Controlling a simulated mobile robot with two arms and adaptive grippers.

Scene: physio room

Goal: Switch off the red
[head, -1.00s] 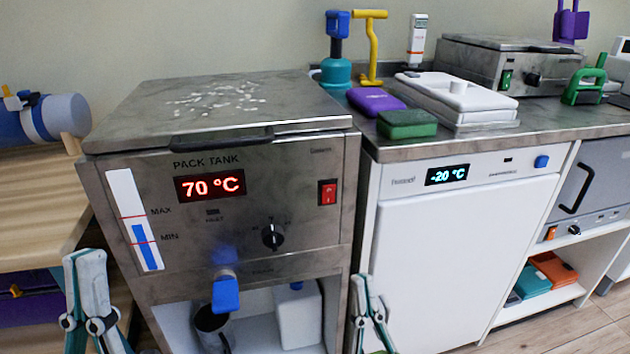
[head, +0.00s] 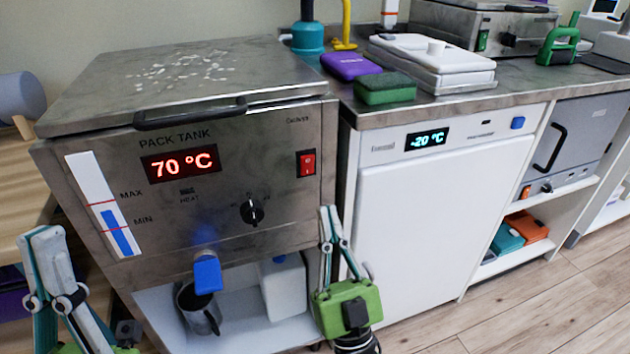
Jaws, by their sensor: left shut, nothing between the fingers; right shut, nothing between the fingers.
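A red rocker switch (head: 306,163) sits at the right of the steel pack tank's front panel (head: 225,222). The tank's display (head: 180,163) glows red and reads 70 °C. A black knob (head: 251,211) is below and left of the switch. My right gripper (head: 329,214) is shut and empty, pointing up by the tank's right front edge, below the switch and apart from it in the picture. My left gripper (head: 42,238) is shut and empty at the lower left, left of the tank's level gauge (head: 103,205).
A blue tap (head: 207,273) juts from the tank front above a dark mug (head: 197,308). A white freezer (head: 430,225) reading -20 °C stands to the right. The counter above holds a purple box (head: 351,66) and a green box (head: 385,88). Floor at lower right is clear.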

